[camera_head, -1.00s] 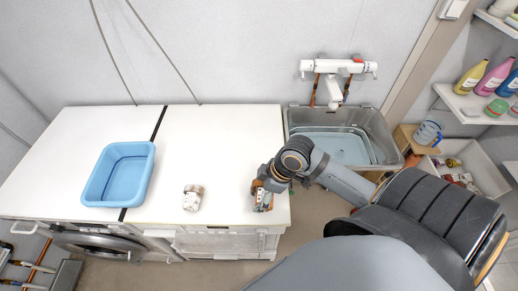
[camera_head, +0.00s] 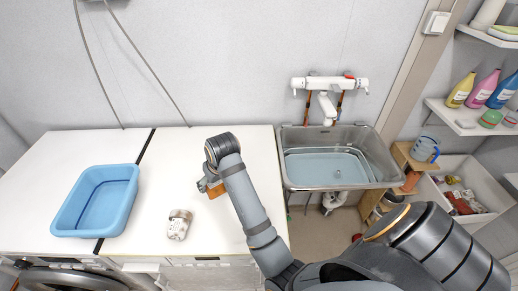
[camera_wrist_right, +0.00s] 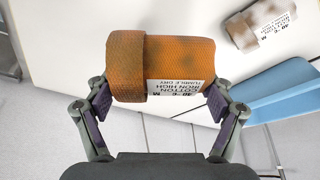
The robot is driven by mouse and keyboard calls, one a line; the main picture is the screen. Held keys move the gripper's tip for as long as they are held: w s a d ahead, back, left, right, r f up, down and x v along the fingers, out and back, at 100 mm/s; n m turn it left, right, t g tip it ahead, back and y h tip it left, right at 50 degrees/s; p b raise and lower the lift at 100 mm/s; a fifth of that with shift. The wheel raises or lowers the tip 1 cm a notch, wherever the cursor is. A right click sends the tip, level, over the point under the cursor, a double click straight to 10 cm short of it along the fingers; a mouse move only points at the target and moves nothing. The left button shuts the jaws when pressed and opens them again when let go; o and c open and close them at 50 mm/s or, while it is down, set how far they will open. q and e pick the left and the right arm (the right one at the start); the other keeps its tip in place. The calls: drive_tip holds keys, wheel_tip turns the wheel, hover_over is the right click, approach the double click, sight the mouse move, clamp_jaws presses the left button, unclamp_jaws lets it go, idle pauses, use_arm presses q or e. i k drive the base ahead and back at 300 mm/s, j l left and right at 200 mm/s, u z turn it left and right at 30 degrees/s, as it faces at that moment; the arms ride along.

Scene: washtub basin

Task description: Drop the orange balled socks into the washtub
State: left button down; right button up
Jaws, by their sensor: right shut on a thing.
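The orange balled socks (camera_wrist_right: 180,62), with a white printed label, are held between the two fingers of my right gripper (camera_wrist_right: 160,97) in the wrist view. In the head view they show as a small orange patch (camera_head: 216,190) under my right gripper (camera_head: 206,186), above the white counter. A blue plastic tub (camera_head: 66,221) stands on the counter to the left, apart from the gripper; its edge shows in the wrist view (camera_wrist_right: 285,97). It looks empty. My left gripper is not in view.
White patterned balled socks (camera_head: 178,226) lie on the counter (camera_head: 170,165) between the tub and my right arm. A metal sink (camera_head: 287,155) holding a pale blue basin (camera_head: 325,168) stands to the right, under a white tap (camera_head: 328,84). Shelves with bottles are far right.

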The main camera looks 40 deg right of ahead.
sight(311, 165)
drive_tip(key=k+l, duration=0.15)
drive_tip(key=l, duration=0.25)
drive_tip(key=k+l, duration=0.15)
drive_tip(key=l, duration=0.25)
drive_tip(key=k+l, duration=0.1)
drive_tip(key=l, duration=0.3)
drive_tip(key=k+l, duration=0.15)
drive_tip(key=l, duration=0.25)
drive_tip(key=k+l+z, duration=0.1)
drive_tip(key=l, duration=0.3)
drive_tip(key=i, duration=0.45)
